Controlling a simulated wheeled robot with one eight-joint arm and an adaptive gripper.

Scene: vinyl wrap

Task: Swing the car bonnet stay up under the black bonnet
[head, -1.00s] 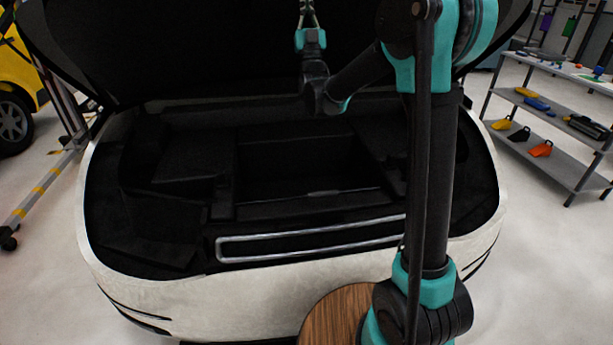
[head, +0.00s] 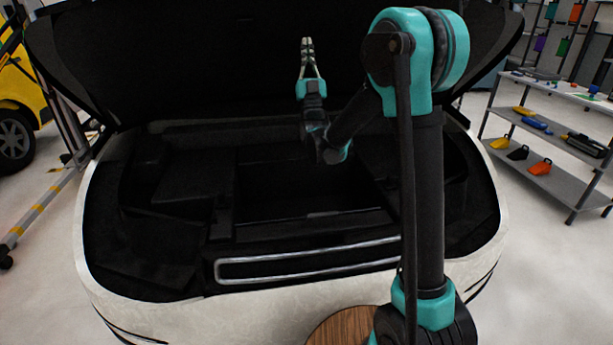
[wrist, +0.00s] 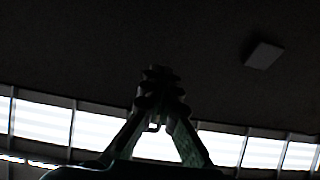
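The black bonnet (head: 200,60) stands raised over the white car's open front bay in the head view. My gripper (head: 307,45) points up in front of the bonnet's dark underside, above the bay. Its two fingers come together at the tips, and I see nothing held between them. In the wrist view my gripper (wrist: 160,80) also shows with its tips meeting, against a dark surface. A long silver loop (head: 310,254) lies along the front of the bay; I cannot tell whether it is the stay. No separate stay rod is clear against the black.
The white car's front edge (head: 250,310) faces me. A grey shelf rack (head: 555,185) with tools stands at the right. A yellow vehicle (head: 15,95) and a metal frame (head: 45,195) are at the left. A small pale box (wrist: 263,55) shows on the dark surface in the wrist view.

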